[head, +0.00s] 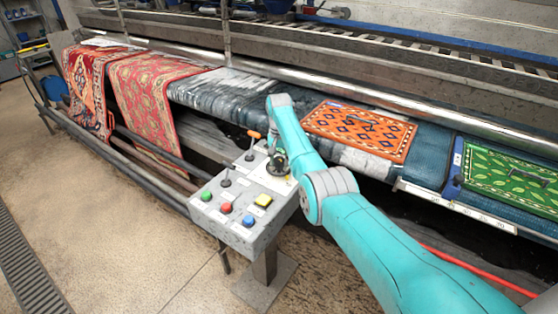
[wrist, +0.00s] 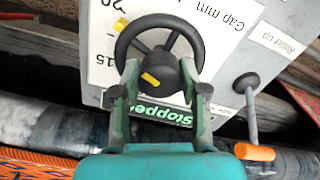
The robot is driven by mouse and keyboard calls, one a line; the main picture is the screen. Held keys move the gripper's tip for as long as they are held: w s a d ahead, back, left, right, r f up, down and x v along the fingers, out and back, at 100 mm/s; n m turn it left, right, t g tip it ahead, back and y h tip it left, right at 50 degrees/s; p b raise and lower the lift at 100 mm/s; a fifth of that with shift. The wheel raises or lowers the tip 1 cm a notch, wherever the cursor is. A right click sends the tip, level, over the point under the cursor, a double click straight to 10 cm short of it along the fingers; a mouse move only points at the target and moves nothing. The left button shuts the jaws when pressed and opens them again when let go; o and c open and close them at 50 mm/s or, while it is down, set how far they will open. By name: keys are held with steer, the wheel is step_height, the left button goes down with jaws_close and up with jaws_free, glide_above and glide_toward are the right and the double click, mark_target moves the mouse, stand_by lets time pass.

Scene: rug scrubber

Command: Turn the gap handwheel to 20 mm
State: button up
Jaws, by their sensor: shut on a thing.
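The gap handwheel (wrist: 188,38) is a black spoked wheel with a dark hub in the wrist view. One yellow mark is near its upper left rim and another is on the hub. My gripper (wrist: 159,68) is shut on the handwheel, with one finger on either side of the hub. The white gap scale (wrist: 104,40) beside the wheel shows "20" and "15", partly cut off. I cannot tell the exact reading. In the head view my gripper (head: 279,168) is over the control box (head: 245,232) and mostly hides the wheel.
An orange-handled lever (wrist: 255,152) stands close to my gripper, by a "Roller up" label. An orange rug (head: 358,130) and a green rug (head: 510,180) lie on the machine behind. Floor at left is clear.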

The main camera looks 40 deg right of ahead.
mark_target(279, 159)
steer(key=shift+m, duration=0.6)
steer(key=o, duration=1.1)
steer(key=shift+o, duration=0.2)
step_height(279, 159, up, 12)
steer(key=shift+f, duration=0.1)
